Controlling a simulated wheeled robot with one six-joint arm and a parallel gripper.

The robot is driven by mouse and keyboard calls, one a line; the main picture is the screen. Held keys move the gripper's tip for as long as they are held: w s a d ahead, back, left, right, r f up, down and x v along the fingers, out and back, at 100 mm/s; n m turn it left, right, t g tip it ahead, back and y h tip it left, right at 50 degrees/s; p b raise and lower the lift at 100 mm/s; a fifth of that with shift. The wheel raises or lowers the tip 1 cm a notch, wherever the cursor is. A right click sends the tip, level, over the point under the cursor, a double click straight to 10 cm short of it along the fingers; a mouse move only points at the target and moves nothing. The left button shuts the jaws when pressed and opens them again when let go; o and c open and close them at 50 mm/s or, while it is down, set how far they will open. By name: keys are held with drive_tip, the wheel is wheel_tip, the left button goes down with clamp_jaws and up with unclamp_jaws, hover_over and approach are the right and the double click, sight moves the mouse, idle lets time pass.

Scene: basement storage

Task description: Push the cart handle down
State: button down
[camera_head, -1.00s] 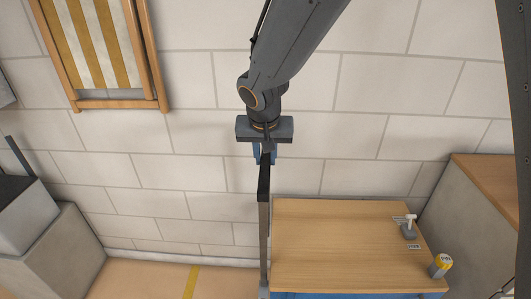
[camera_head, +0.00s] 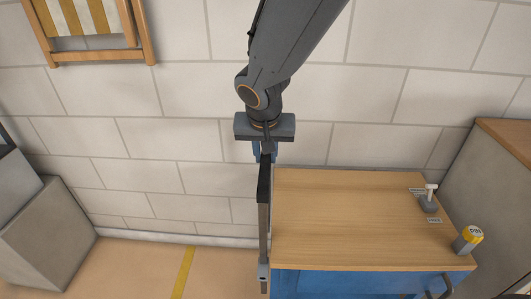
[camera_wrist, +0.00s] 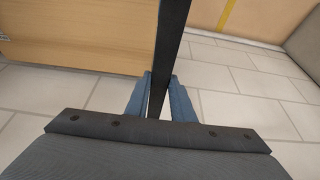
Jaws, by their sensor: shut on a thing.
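The cart has a wooden top (camera_head: 350,218) and a blue body (camera_head: 340,284). Its handle (camera_head: 264,215) is a dark bar along the left side of the top, seen nearly end-on, with a grey fitting at its near lower end. My gripper (camera_head: 264,154) is shut on the far end of the handle. In the wrist view, the blue fingers (camera_wrist: 158,103) lie on both sides of the dark handle bar (camera_wrist: 172,45), which runs away from between them.
A yellow-capped can (camera_head: 468,239) and a small white-topped lever (camera_head: 429,196) are on the right of the cart top. A block wall (camera_head: 170,100) stands close behind. Grey boxes (camera_head: 45,240) are at left, a cabinet (camera_head: 500,200) at right. Floor left of the cart is clear.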

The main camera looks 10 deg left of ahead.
drive_tip(key=shift+s+f, duration=0.15)
drive_tip(key=shift+f, duration=0.15)
drive_tip(key=c, duration=1.5)
unclamp_jaws()
drive_tip(key=shift+c, duration=0.2)
drive_tip(key=shift+r, duration=0.2)
drive_tip(key=v, duration=0.7)
drive_tip(key=shift+r, duration=0.25)
drive_tip(key=s+d+g+p, duration=0.1)
drive_tip(key=s+d+p, duration=0.1)
drive_tip(key=s+d, duration=0.3)
drive_tip(key=s+d+f+g+p, duration=0.1)
drive_tip(key=s+d, duration=0.4)
drive_tip(key=d, duration=0.7)
drive_tip(key=s+d+f+g+p, duration=0.1)
drive_tip(key=s+d+p, duration=0.3)
drive_tip(key=d, duration=0.4)
drive_tip(key=shift+s+d+m+g, duration=0.35)
drive_tip(key=shift+s+g, duration=0.25)
drive_tip(key=shift+g, duration=0.2)
